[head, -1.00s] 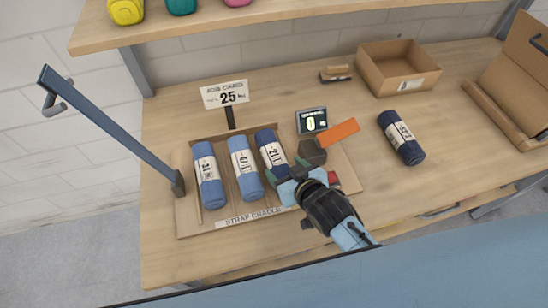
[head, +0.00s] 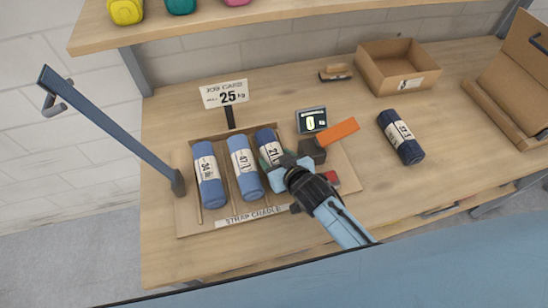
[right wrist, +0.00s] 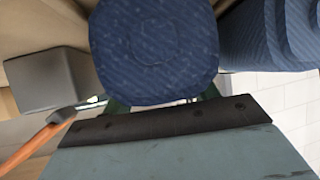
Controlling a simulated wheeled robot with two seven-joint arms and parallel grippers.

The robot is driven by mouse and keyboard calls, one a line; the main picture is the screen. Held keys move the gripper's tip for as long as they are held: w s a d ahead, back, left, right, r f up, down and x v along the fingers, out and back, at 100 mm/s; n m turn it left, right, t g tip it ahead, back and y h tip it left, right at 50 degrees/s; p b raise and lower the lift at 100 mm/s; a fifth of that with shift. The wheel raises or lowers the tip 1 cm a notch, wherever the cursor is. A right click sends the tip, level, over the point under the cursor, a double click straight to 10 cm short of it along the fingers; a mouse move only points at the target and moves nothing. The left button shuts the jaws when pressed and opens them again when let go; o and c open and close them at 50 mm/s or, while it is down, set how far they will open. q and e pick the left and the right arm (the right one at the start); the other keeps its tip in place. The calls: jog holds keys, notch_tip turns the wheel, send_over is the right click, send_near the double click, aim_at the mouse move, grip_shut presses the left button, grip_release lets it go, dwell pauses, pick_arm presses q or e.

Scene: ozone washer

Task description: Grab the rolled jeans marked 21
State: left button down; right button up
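The dark blue rolled jeans marked 21 (head: 266,138) lie at the right of three rolls on the strap cradle (head: 240,221). My right gripper (head: 283,168) is at their near end, with a finger on either side. In the right wrist view the round end of a blue roll (right wrist: 154,42) fills the space before my right gripper (right wrist: 162,103). Green finger parts show at both lower sides of it. Most of the fingers are hidden, so I cannot tell whether they press on the roll. My left gripper is not in view.
Rolls marked 34 (head: 209,178) and 47 (head: 245,170) lie to the left. A dark block (head: 312,151), an orange block (head: 338,130) and a display reading 0 (head: 311,120) are right of the rolls. Another roll (head: 401,137) and an open box (head: 398,68) are farther right.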

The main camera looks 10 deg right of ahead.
jog(key=c, duration=0.7)
jog(key=shift+c, duration=0.3)
jog(key=shift+r, duration=0.1)
